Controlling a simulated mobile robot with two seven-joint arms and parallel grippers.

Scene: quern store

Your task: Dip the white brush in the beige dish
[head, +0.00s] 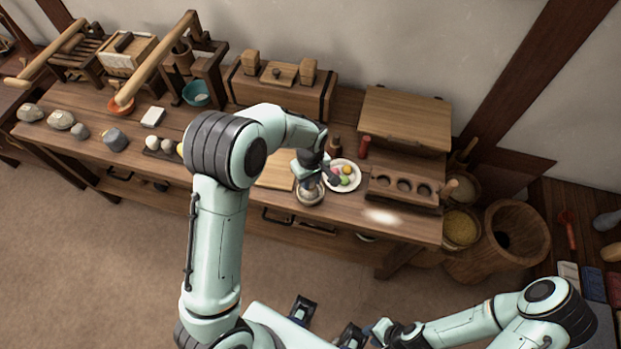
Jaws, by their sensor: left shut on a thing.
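My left gripper (312,180) is shut on what appears to be the white brush, over the beige dish near the table's front edge. The brush is mostly hidden by the gripper; only a small pale part (310,188) shows at the dish's opening. I cannot tell whether its tip touches what is inside. The beige dish (310,200) is a small round bowl, upright on the table. My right gripper (366,334) is low at the bottom of the view, away from the table; its fingers are too unclear to tell open from shut.
A white plate (343,188) with several coloured balls stands just right of the dish. A wooden block with round holes (403,187) is further right. A dark bottle (334,146) and a red cylinder (365,146) stand behind. A light board (272,178) lies to the left.

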